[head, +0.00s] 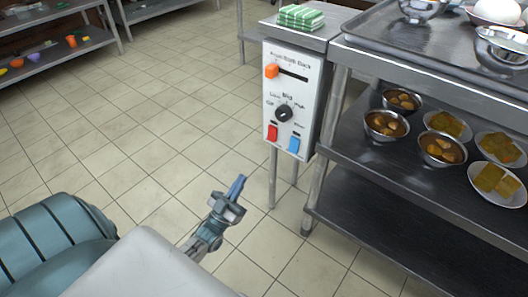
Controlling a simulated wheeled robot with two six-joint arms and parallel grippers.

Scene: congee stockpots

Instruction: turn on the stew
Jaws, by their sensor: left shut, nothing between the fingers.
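A white control panel (308,98) is fixed on the end of a metal stand beside the shelving. It has an orange slider knob (271,70) at the left end of a dark slot. A black round dial (284,113) sits in the middle with small labels around it. Below are a red switch (272,132) on the left and a blue switch (293,143) on the right. My left gripper (237,187) is shut and empty, below and left of the panel, apart from it. My right gripper is not in view.
A metal rack (420,95) stands at the right, with bowls of stew (386,124) and plates of yellow food (494,180) on its middle shelf. A green-striped cloth stack (300,17) lies above the panel.

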